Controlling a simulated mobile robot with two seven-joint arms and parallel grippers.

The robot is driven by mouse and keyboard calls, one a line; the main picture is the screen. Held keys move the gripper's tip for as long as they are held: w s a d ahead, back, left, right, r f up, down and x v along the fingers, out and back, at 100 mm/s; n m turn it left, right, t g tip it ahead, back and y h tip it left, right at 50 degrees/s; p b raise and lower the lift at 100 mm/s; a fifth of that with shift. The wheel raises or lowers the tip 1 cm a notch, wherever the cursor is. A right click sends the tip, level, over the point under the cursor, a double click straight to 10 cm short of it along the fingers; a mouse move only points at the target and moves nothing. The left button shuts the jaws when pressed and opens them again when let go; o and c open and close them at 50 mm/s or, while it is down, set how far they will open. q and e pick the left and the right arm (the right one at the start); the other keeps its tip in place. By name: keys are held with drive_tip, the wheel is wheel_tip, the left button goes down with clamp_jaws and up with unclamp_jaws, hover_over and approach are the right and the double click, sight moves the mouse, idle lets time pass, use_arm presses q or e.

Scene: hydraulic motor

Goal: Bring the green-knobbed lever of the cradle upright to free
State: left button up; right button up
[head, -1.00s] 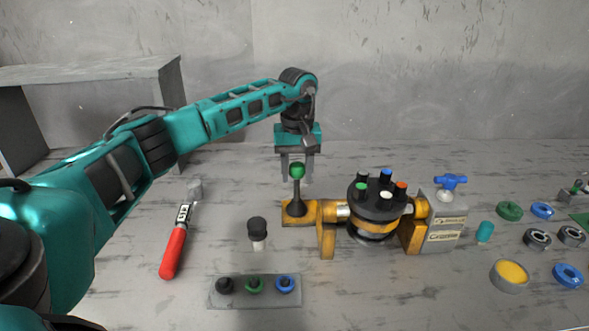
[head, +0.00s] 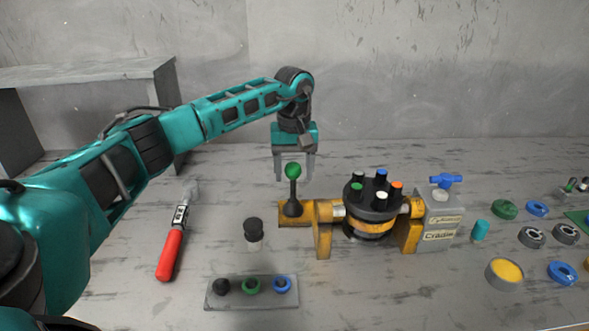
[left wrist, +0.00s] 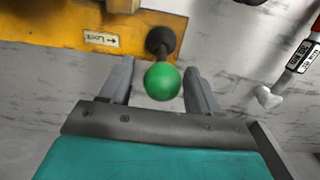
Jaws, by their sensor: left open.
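The yellow cradle (head: 325,243) stands on the bench and carries a black-topped motor body (head: 368,207). At its left end the dark lever with a green knob (head: 293,171) stands up, nearly vertical in the head view. My left gripper (head: 294,177) is open, pointing down, with its fingers at knob height. In the left wrist view the green knob (left wrist: 163,81) shows between the two open fingers (left wrist: 160,80), with a gap on each side. A "Lock" label with an arrow (left wrist: 101,39) is on the yellow plate beside the lever. My right gripper is not in view.
A red-handled tool (head: 171,250) lies at the left. A black-capped part (head: 253,229) and a grey tray with rings (head: 240,302) are in front. A grey block with a blue handle (head: 441,215) is at the cradle's right, with several loose rings beyond.

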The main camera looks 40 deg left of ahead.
use_arm(q)
drive_tip(key=shift+r+p, duration=2.35)
drive_tip(key=shift+r, duration=0.5)
drive_tip(key=shift+s+f, duration=0.1)
